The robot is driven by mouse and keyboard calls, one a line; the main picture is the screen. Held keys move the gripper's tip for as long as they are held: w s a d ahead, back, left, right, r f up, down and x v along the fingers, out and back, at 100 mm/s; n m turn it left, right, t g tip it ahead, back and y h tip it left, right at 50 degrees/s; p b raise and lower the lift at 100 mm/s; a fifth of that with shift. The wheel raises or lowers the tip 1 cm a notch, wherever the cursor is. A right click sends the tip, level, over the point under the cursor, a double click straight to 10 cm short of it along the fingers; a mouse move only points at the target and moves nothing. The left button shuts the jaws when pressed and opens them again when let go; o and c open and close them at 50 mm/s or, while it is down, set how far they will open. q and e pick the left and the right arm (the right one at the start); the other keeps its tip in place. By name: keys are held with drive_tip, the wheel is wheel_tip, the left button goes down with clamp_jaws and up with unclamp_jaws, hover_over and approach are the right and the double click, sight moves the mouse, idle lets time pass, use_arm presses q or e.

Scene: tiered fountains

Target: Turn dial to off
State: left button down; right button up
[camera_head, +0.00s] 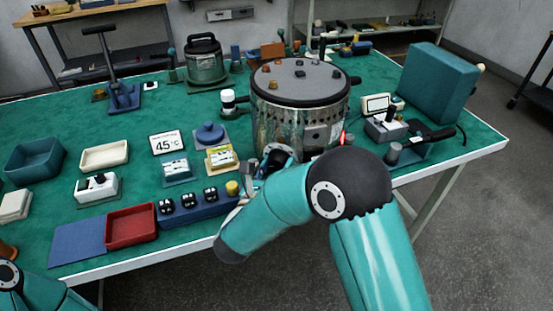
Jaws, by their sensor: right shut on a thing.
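A large steel pot-like vessel (290,130) with a dark lid and small knobs on top stands near the middle of the table. My right arm reaches across the front. My right gripper (272,160) is low at the vessel's front left, shut on what seems to be the dial there. The dial itself is hidden by my gripper and arm, so its setting cannot be read. A small red light (343,138) shows at the vessel's lower right. Only a part of my left arm shows at the lower left corner; its gripper is out of view.
A blue block with several black knobs (190,207) and a red tray (131,226) lie left of my right arm. A grey device with a black lever (386,124) and a big teal box (437,84) stand to the right.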

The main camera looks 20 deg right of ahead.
sight(281, 126)
drive_tip(key=n+p, duration=0.3)
drive_tip(key=n, duration=0.1)
drive_tip(key=shift+a+r+n, duration=0.1)
drive_tip(key=shift+n, duration=0.3)
idle(0.4)
drive_tip(key=o, duration=1.2)
drive_tip(key=shift+c, duration=0.2)
wheel_tip(281, 126, up, 10)
drive_tip(key=shift+f, duration=0.1)
